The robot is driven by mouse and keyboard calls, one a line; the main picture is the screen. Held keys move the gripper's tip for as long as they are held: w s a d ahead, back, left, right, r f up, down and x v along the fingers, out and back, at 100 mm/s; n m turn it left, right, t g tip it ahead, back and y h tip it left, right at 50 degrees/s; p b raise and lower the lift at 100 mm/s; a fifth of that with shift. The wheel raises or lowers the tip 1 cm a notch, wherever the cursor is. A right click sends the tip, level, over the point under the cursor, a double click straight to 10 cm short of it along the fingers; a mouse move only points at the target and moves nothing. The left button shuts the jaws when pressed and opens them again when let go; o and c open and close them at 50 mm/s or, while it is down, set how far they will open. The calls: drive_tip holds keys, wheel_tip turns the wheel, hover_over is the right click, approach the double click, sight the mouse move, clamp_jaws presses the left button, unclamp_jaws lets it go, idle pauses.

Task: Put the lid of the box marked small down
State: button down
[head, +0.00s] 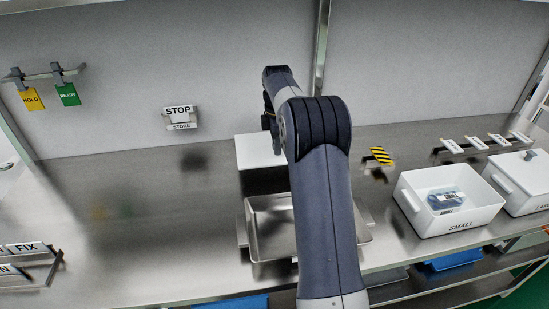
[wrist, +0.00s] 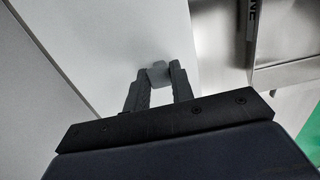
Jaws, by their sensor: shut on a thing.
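The white box marked SMALL (head: 451,219) stands open at the right of the bench in the head view. A clear packet with a blue item (head: 445,200) lies inside it. My gripper (wrist: 156,80) is shut on a small grey knob (wrist: 158,72) on a white flat panel, the lid (wrist: 125,35). In the head view my arm hides the gripper, and a white panel (head: 258,151), seemingly this lid, shows left of the arm behind the metal tray, well left of the box. Whether it touches anything is hidden.
A metal tray (head: 256,231) sits in front, partly behind my arm. A lidded white box (head: 524,175) stands right of the SMALL box. A striped yellow-black tag (head: 381,156) and several label holders (head: 476,143) are behind. The bench's left middle (head: 135,230) is clear.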

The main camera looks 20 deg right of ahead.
sight(277, 158)
drive_tip(key=shift+f, duration=2.9)
drive_tip(key=shift+f, duration=0.15)
drive_tip(key=c, duration=1.2)
unclamp_jaws()
wheel_tip(277, 158, up, 12)
drive_tip(key=shift+r, duration=0.2)
